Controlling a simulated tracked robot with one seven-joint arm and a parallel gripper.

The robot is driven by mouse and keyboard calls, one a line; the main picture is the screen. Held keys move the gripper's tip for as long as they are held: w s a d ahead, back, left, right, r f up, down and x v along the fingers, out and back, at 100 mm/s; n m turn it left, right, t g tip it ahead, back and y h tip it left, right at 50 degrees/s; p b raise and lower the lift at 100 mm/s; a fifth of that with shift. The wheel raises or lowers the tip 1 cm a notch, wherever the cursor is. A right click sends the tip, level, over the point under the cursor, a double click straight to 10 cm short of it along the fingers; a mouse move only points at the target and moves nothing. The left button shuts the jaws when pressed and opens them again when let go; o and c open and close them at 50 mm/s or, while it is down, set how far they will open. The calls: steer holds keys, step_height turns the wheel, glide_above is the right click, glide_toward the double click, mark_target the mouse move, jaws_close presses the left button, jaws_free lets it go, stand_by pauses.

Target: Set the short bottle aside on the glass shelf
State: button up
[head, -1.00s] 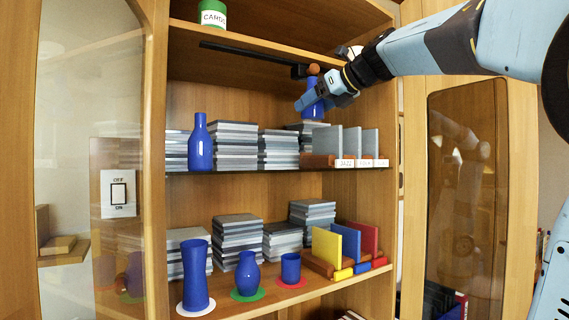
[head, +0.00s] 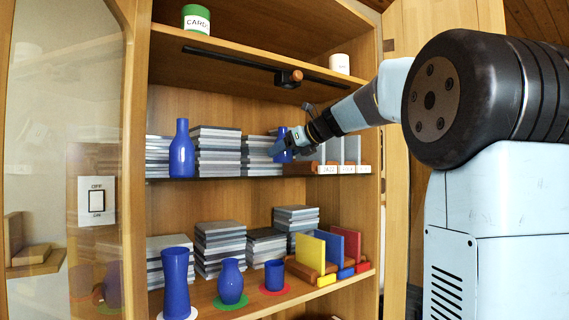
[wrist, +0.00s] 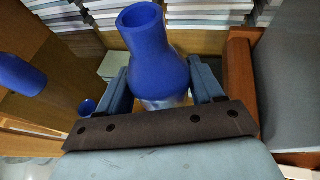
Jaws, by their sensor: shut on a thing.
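My gripper (head: 287,150) is shut on a short blue bottle (head: 283,145). The bottle is upright, at the glass shelf (head: 220,177), in front of the grey book stacks and left of the labelled grey books. I cannot tell whether its base touches the glass. In the wrist view the bottle (wrist: 155,40) stands between the two fingers (wrist: 160,92), its mouth towards the camera and its base hidden. A taller blue bottle (head: 181,150) stands on the glass shelf at the left; it shows in part in the wrist view (wrist: 20,75).
On the lower shelf stand a tall blue vase (head: 176,285), a round blue vase (head: 231,282) on a green disc and a blue cup (head: 274,275) on a red disc. A brown block (wrist: 240,85) is close right of my gripper. Glass between the bottles looks clear.

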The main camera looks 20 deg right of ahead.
mark_target(291, 158)
step_height(291, 158, down, 3)
steer(key=shift+w+f, duration=0.15)
steer(key=o, duration=1.2)
steer(key=v, duration=1.2)
